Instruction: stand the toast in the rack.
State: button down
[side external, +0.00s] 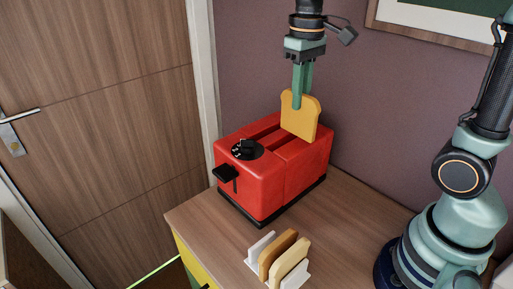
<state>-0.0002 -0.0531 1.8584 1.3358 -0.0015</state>
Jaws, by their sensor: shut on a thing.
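A slice of toast (300,119) is upright above the back slot of the red toaster (262,193), and its lower edge is at or just over the toaster's top. My gripper (297,104) points straight down and is shut on the toast's upper part. Whether the toast's bottom is still inside the slot cannot be told. The white rack (261,247) stands at the front of the wooden counter. It holds a browner slice (277,254) and a paler slice (290,264), both upright.
The wooden counter (352,207) is bare between the toaster and the rack. The toaster's black lever (225,173) sticks out at its left end. A purple wall and a picture frame (425,30) are behind. A door (95,110) is at the left.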

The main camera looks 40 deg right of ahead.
notch_tip(320, 180, up, 5)
jog(key=shift+r, duration=0.2)
jog(key=s+a+n, duration=0.5)
jog(key=a+n, duration=0.4)
jog(key=s+a+n, duration=0.4)
jog(key=a+n, duration=0.4)
jog(key=a, duration=0.1)
notch_tip(320, 180, down, 23)
jog(key=n, duration=0.1)
jog(key=shift+s, duration=0.25)
jog(key=shift+f, duration=0.65)
dwell(1.1)
jog(key=c, duration=0.8)
grip_release()
